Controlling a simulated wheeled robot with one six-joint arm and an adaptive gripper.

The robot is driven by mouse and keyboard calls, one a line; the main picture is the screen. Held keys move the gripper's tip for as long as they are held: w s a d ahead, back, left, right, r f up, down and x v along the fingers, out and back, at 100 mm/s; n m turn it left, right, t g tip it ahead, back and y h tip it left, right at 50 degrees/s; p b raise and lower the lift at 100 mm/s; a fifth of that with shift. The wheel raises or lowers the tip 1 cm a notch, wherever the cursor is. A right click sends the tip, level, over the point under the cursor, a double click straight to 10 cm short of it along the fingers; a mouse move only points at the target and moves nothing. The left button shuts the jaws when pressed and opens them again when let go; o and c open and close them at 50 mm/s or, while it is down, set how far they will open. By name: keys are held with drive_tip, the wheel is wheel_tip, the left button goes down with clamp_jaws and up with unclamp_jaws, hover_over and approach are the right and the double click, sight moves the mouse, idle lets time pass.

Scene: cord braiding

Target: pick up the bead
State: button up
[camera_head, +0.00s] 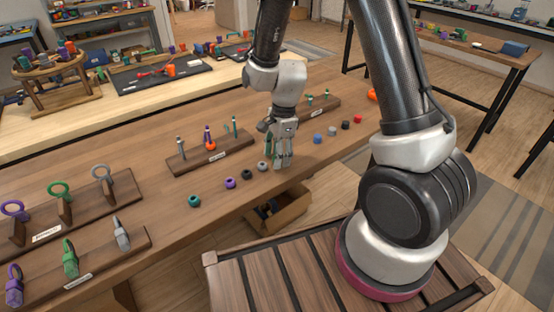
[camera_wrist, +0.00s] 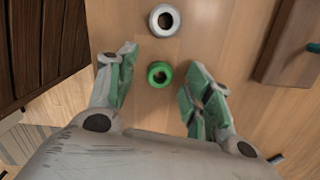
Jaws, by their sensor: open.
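The fingers have green pads, stand apart on either side of the bead and hold nothing. A light grey bead (camera_wrist: 164,20) lies just beyond the fingertips. In the head view my gripper (camera_head: 282,162) points down low over the table near its front edge. The grey bead (camera_head: 263,166) shows just left of it. The green bead is hidden behind my gripper there.
To the left lie black (camera_head: 246,174), purple (camera_head: 230,183) and teal (camera_head: 194,201) beads. A blue bead (camera_head: 317,138) and several others lie to the right. A peg rack (camera_head: 180,166) stands behind. An open box (camera_head: 278,215) sits below the table edge.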

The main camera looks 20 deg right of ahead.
drive_tip(key=c, duration=0.8)
drive_tip(key=shift+o, duration=0.2)
drive_tip(key=shift+r, duration=0.15)
wheel_tip(320, 180, up, 10)
